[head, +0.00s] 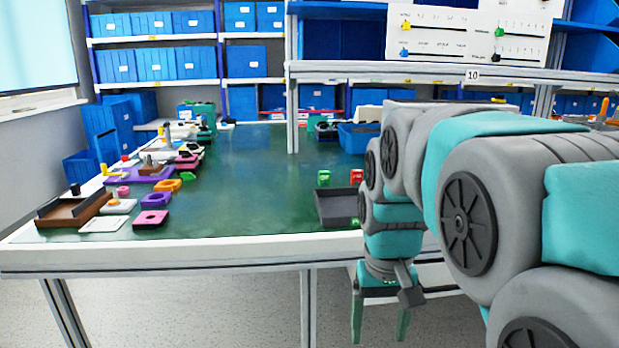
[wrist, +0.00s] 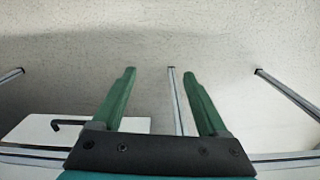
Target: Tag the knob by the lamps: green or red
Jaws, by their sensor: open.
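My gripper (head: 380,338) hangs in front of the table's front edge, below the tabletop, with its two green fingers apart. In the wrist view my gripper (wrist: 159,74) is open with nothing between the fingers, over the pale floor. The tray is partly hidden by my arm. I cannot pick out the knob or the lamps for certain; my arm hides part of the table.
The green-topped table (head: 250,190) has a clear middle. Along its left side stand several small fixtures, including a brown tray (head: 75,208) and a pink block (head: 151,218). A blue bin (head: 357,138) stands at the back. A raised shelf (head: 430,72) crosses the right side.

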